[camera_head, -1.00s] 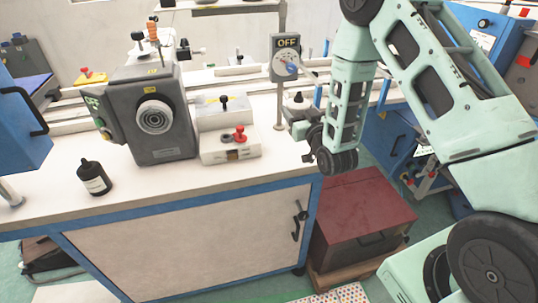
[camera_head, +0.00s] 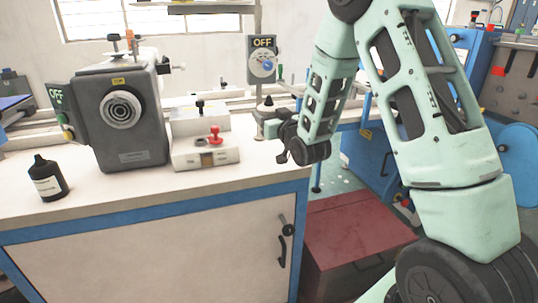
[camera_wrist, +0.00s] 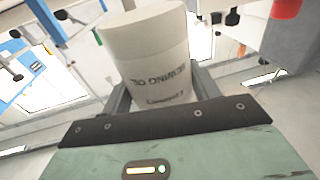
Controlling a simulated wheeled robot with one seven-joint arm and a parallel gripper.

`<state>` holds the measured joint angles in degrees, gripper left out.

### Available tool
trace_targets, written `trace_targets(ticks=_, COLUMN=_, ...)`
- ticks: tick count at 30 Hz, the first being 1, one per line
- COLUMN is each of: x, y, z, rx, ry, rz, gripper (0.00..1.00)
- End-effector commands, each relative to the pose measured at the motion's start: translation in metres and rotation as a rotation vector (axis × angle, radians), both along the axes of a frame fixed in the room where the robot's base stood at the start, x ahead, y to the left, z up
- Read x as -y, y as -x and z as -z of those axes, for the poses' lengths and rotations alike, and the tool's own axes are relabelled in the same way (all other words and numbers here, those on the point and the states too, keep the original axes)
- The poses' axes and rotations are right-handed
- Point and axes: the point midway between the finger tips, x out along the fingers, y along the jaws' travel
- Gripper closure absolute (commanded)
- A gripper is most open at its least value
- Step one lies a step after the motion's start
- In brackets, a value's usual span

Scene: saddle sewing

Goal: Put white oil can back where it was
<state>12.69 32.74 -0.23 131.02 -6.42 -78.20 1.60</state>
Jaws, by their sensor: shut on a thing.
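The white oil can (camera_wrist: 148,55), with "SEWING OIL" printed upside down on its side, is between the fingers of my gripper (camera_wrist: 160,88) in the wrist view. My gripper is shut on it. In the head view my gripper (camera_head: 275,130) is beside the right end of the white worktop (camera_head: 130,205), near the "OFF" dial post. The can cannot be made out there, as my wrist and arm are in front.
A black bottle (camera_head: 48,182) stands at the worktop's left. A grey machine (camera_head: 120,120) and a white box with a red knob (camera_head: 205,155) stand behind. A dark red chest (camera_head: 345,235) is on the floor. The worktop's front middle is clear.

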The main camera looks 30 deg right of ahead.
Motion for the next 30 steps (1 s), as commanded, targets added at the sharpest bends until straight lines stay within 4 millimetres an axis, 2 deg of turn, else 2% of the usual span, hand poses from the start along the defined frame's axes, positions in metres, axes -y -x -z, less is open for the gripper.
trace_targets(ticks=3, x=0.000, y=0.000, z=0.022, rx=-0.004, ry=0.000, rz=0.000, gripper=0.87)
trace_targets(ticks=8, x=0.000, y=0.000, z=0.036, rx=0.001, ry=0.000, rz=0.000, gripper=0.87)
trace_targets(ticks=15, x=0.000, y=0.000, z=0.070, rx=-0.002, ry=-0.001, rz=0.000, gripper=0.87)
trace_targets(ticks=18, x=0.000, y=0.000, z=0.077, rx=0.001, ry=0.000, rz=0.000, gripper=0.87)
trace_targets(ticks=30, x=-0.001, y=0.000, z=0.081, rx=0.002, ry=0.000, rz=-0.001, gripper=0.87)
